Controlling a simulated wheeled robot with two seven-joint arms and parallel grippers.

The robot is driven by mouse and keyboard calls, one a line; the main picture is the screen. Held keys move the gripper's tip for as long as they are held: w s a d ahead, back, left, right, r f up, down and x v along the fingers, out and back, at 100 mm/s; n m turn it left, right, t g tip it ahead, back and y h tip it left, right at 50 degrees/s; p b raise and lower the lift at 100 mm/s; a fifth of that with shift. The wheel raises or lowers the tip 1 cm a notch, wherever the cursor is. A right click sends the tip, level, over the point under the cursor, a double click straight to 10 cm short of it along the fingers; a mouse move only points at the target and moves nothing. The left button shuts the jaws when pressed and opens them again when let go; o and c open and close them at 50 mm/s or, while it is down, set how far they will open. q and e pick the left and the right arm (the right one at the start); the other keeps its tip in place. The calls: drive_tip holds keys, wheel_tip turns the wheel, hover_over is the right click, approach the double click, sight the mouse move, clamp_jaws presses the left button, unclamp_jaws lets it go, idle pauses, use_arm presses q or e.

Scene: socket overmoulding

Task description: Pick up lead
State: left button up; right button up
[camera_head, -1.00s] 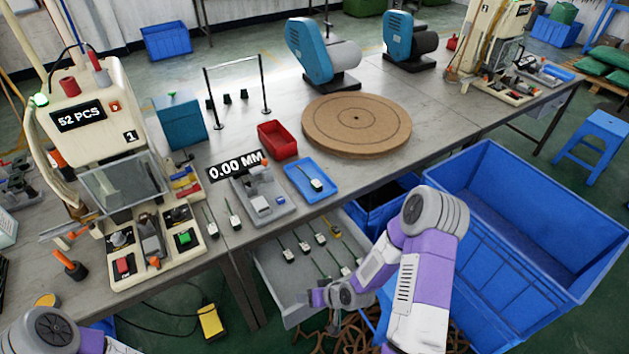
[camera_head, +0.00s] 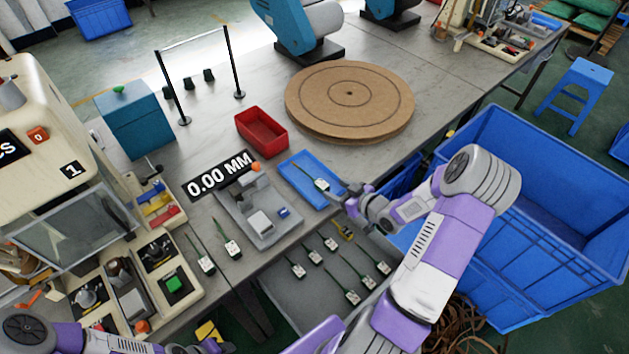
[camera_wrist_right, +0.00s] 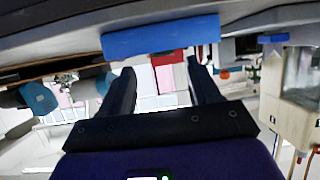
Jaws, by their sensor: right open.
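A lead with a white plug body and dark cable (camera_head: 321,184) lies in the blue tray (camera_head: 296,166) on the table. Two more leads, one at left (camera_head: 206,264) and one at right (camera_head: 232,248), lie on the table left of the gauge. Several leads (camera_head: 314,256) lie in the open grey drawer (camera_head: 325,290). My right gripper (camera_head: 342,191) is beside the tray's right side, close to the lead in it. In the wrist view my right gripper (camera_wrist_right: 163,85) is open, with nothing seen between its fingers. My left gripper (camera_head: 205,347) is barely visible at the bottom edge.
A gauge reading 0.00 MM (camera_head: 258,210) stands left of the tray. A red bin (camera_head: 261,129) and a round brown board (camera_head: 350,100) lie behind it. A large blue crate (camera_head: 480,250) stands right of my right arm. A beige machine (camera_head: 60,150) stands at left.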

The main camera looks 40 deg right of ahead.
sight(321, 183)
drive_tip(key=x, duration=0.1)
drive_tip(key=b+x, duration=0.1)
drive_tip(key=x, duration=0.2)
drive_tip(key=shift+w+a+b, duration=0.3)
drive_tip(key=shift+b, duration=0.05)
drive_tip(key=shift+w+f, duration=0.2)
drive_tip(key=shift+w, duration=0.35)
drive_tip(key=c, duration=1.1)
